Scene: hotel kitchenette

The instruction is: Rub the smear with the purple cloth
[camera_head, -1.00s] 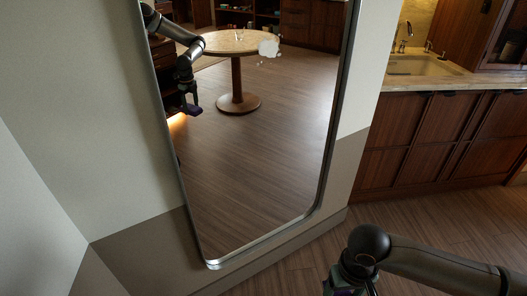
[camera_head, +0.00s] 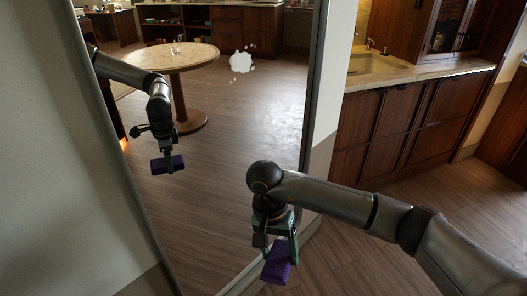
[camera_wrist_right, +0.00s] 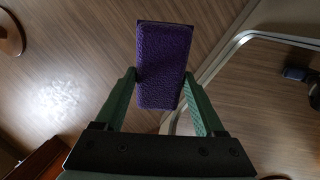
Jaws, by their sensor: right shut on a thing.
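The smear (camera_head: 241,62) is a white, blotchy patch with small specks beside it, on the upper part of the tall mirror. My right gripper (camera_head: 276,240) is shut on the purple cloth (camera_head: 277,263), a thick block-like pad hanging below it. It is low in front of the mirror, below and to the right of the smear, and apart from it. In the right wrist view the cloth (camera_wrist_right: 164,66) sits between both fingers (camera_wrist_right: 162,95). The smear does not show clearly there. My left gripper is not in view.
The mirror's metal frame (camera_head: 310,95) borders the glass. The mirror reflects a round table, wooden floor and my arm with the cloth. A counter with a sink (camera_head: 375,68) and wooden cabinets (camera_head: 400,125) stands at the right. A pale sheen (camera_wrist_right: 57,103) shows on the floor.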

